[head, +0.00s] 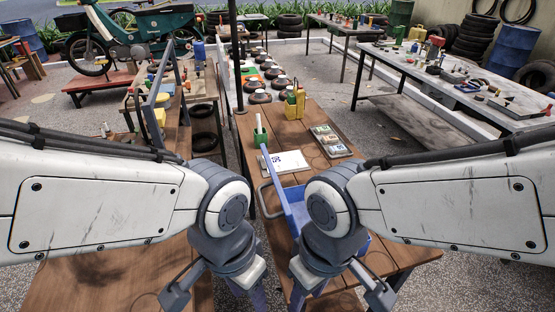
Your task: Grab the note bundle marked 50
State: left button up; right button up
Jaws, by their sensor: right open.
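Several note bundles (329,140) lie in a row on the wooden table (290,128) ahead, right of its middle. They are pale with greenish and grey bands. Their marks are too small to read, so I cannot tell which is marked 50. My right gripper (335,296) is open at the bottom of the head view, well short of the bundles. My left gripper (222,296) is at the bottom, left of the right one, and also apart from the bundles. Its fingers are partly cut off by the frame edge.
A blue tray-like cart part (294,208) stands upright between my arms. A white sheet with dark print (285,162), a green cup (260,137) and a yellow container (295,103) are on the table. Another wooden table is at left, a cluttered workbench (465,84) at right.

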aim_at(340, 148)
jog(key=k, duration=0.5)
jog(key=z, duration=2)
jog(key=i, duration=0.9)
jog(key=u, duration=2.05)
jog(key=i, duration=0.5)
jog(key=z, duration=0.05)
